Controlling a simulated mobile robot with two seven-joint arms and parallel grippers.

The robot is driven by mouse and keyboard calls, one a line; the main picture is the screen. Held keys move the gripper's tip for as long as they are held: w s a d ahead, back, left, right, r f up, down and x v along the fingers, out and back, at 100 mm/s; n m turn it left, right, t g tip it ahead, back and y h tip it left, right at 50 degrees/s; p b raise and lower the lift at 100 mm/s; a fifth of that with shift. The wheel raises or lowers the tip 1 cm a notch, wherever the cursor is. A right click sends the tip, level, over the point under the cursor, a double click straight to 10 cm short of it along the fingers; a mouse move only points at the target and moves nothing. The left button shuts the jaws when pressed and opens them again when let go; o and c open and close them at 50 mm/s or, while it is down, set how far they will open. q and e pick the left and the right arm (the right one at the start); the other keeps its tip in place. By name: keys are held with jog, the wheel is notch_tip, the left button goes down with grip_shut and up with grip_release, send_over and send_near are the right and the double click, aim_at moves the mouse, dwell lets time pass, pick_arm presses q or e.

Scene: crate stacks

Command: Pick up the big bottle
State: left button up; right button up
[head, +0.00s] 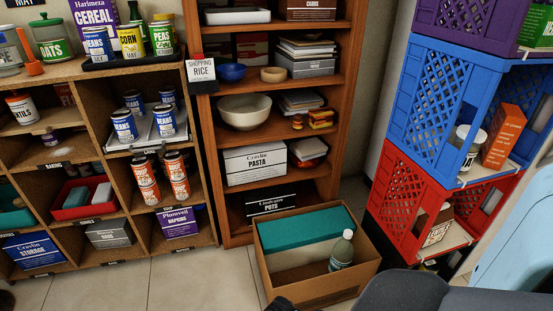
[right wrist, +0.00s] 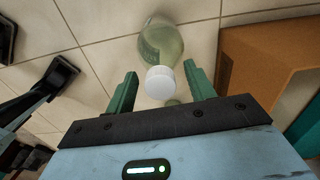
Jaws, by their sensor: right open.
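In the right wrist view, a translucent pale green bottle (right wrist: 163,43) with a white cap (right wrist: 160,84) shows over the tiled floor, outside the cardboard box. My right gripper (right wrist: 161,70) is open, its green fingers on either side of the cap and neck with gaps showing. I cannot tell whether both views show the same bottle. My right fingertips are not clearly visible in the head view.
The box stands on the tiled floor before a wooden bookcase (head: 218,150) and holds a teal block (head: 298,238). It also shows in the right wrist view (right wrist: 275,50), right of the gripper. Blue (head: 425,98) and red (head: 392,203) crates are stacked at right. Floor left of the box is clear.

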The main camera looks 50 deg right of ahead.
jog(key=shift+r, duration=0.1)
grip_shut()
dwell(1.2)
jog(key=shift+w, duration=0.1)
